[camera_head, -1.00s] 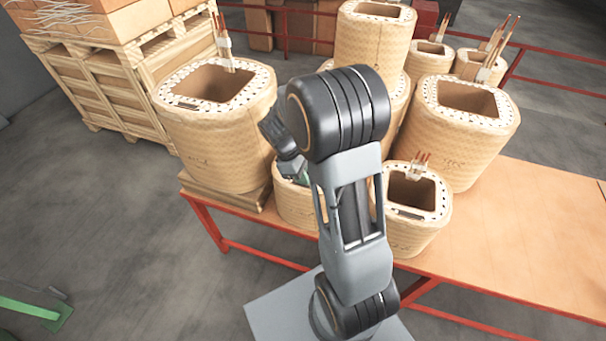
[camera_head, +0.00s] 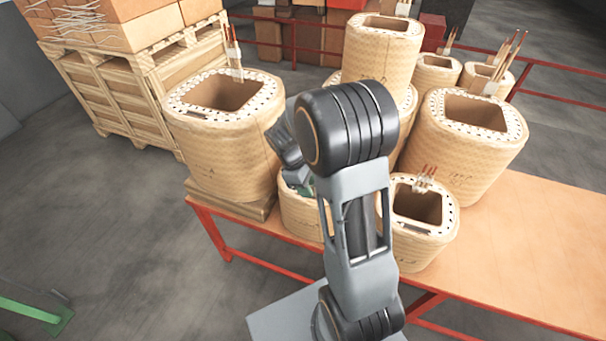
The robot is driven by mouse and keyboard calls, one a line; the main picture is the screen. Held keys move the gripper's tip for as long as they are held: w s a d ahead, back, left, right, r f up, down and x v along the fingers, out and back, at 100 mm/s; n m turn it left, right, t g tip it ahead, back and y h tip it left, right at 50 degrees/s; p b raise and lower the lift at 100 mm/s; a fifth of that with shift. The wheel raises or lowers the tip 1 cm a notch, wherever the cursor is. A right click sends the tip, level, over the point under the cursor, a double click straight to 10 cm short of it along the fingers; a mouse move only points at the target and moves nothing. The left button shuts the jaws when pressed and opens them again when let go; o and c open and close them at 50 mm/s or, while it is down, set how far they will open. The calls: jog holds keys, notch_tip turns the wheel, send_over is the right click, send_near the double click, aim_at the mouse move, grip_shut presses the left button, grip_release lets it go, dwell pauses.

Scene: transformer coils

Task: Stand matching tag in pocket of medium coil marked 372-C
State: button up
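Several woven tan coils with hollow centres and dotted top rims stand on the table. They include a big left coil (camera_head: 222,155), a big right coil (camera_head: 465,150), a tall back coil (camera_head: 382,55), a small front coil (camera_head: 425,235) and a low coil (camera_head: 300,212) partly behind my arm. Dark marks on their sides are too small to read, so I cannot tell which is 372-C. My gripper (camera_head: 299,182) is at the low coil's top, mostly hidden by my arm. A greenish bit shows at it. Its fingers and any tag in them cannot be made out.
The table (camera_head: 530,235) has an orange-tan top with free room at the right. A wooden crate stack (camera_head: 120,85) stands behind left. Red rails (camera_head: 560,65) run behind. Copper leads (camera_head: 234,50) rise from several coils.

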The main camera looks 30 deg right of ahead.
jog(key=v, duration=1.3)
jog(key=shift+r, duration=0.15)
jog(key=shift+w+a, duration=0.1)
jog(key=s+a+m+t+y, duration=0.1)
jog(key=s+m+t, duration=0.1)
jog(key=s+m, duration=0.1)
jog(key=s+a+m+t+y, duration=0.1)
jog(key=s+a+m+t, duration=0.1)
jog(key=s, duration=0.4)
jog(key=s+a+r+m+t+y, duration=0.1)
jog(key=s+m+t, duration=0.2)
jog(key=s, duration=0.2)
jog(key=shift+a+m, duration=0.3)
jog(key=shift+d, duration=0.1)
